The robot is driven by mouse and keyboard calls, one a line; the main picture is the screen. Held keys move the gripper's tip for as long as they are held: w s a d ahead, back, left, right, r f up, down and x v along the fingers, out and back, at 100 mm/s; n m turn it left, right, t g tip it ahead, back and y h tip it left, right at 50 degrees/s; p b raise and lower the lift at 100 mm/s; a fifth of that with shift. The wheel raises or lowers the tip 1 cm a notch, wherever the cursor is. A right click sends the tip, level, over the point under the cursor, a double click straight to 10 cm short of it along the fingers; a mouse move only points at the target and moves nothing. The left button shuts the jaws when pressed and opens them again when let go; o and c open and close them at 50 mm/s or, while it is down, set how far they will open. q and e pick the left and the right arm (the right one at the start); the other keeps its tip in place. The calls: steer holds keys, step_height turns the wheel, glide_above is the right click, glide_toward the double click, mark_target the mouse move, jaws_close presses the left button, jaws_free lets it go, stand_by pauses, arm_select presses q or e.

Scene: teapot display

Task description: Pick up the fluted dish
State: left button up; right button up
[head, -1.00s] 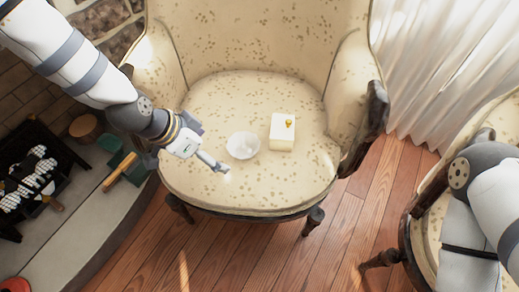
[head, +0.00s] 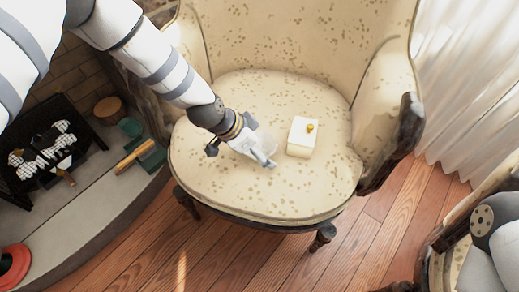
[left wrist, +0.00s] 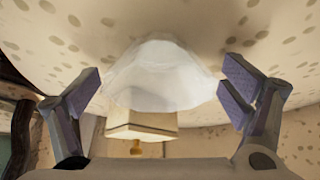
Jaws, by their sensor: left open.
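The fluted dish (head: 269,142) is a small whitish, translucent bowl on the seat of the patterned armchair (head: 210,175). The gripper is open and empty. I cannot tell how far the fingertips are from the dish. My right gripper is out of view.
A cream box with a gold knob (head: 303,137) stands just right of the dish, and shows behind it in the left wrist view (left wrist: 140,125). The chair's back and arms surround the seat. A second chair (head: 445,240) is at the lower right.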

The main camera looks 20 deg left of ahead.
arm_select(q)
steer(key=shift+r, duration=0.1)
steer(key=shift+c, duration=0.2)
steer(key=c, duration=1.3)
